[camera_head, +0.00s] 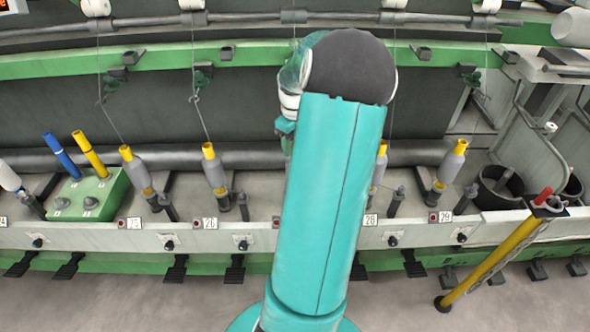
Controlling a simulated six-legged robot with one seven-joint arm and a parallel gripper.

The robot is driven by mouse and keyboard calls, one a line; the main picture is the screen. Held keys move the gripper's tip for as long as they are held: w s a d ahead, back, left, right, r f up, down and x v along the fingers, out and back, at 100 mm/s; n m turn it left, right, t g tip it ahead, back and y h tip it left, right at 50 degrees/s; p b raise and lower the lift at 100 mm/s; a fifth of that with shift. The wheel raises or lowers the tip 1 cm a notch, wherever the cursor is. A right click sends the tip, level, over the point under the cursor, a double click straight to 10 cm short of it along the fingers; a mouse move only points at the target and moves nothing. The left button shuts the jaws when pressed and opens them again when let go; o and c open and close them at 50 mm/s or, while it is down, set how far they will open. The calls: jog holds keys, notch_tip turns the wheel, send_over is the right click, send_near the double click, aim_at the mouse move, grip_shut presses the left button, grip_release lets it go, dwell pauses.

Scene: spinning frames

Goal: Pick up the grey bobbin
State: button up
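Several grey bobbins with yellow tops stand in a row on spindles along the machine. One grey bobbin (137,170) is left, by the green box. A second grey bobbin (215,174) stands above the label 26. A third grey bobbin (379,172) is just right of my arm and partly covered by it, near label 28. A fourth grey bobbin (451,168) stands near label 29. Threads run down towards the bobbins. My teal arm covers the middle of the row. My gripper is hidden behind the arm, so its state does not show.
A green box (78,208) with blue and yellow tubes sits at left, beside a white bobbin (9,177). A yellow pole (500,255) leans at right, near a dark bucket (492,188). A rail (190,238) runs along the front.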

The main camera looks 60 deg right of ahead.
notch_tip(320, 180, down, 3)
jog(key=shift+f, duration=0.1)
grip_shut()
jog(key=shift+r, duration=0.25)
